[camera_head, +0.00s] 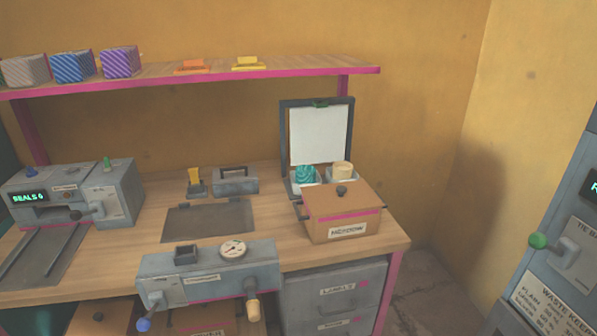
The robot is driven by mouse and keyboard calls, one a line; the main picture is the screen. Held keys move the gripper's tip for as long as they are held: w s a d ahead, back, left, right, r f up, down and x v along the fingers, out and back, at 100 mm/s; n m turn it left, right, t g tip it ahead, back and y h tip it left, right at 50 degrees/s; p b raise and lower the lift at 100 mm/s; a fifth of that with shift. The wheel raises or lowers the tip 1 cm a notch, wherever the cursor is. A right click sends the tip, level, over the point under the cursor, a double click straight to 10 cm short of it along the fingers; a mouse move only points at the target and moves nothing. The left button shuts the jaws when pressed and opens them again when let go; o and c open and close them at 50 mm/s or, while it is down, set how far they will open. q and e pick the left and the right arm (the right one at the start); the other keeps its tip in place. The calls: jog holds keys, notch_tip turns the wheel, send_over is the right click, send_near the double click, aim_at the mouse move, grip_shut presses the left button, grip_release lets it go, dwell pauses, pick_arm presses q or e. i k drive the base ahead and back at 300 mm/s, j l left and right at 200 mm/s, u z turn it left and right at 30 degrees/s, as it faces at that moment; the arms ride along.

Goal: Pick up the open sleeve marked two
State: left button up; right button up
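I cannot make out an open sleeve marked two in the head view. Three striped block-shaped packets stand on the upper shelf at the left: a grey-brown one (24,71), a blue one (72,67) and a purple one (121,62). No number can be read on them, and I cannot tell whether any is an open sleeve. Neither of my grippers is in view.
The wooden bench (270,185) carries a grey machine with a green display (75,195), a gauge unit (210,265), an orange lidded box (342,212) and an upright white board (318,135). A grey machine (565,240) stands right. Floor shows between them.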

aim_at(296, 188)
jog(key=i+j, duration=0.1)
jog(key=i, duration=0.25)
jog(key=u, duration=1.6)
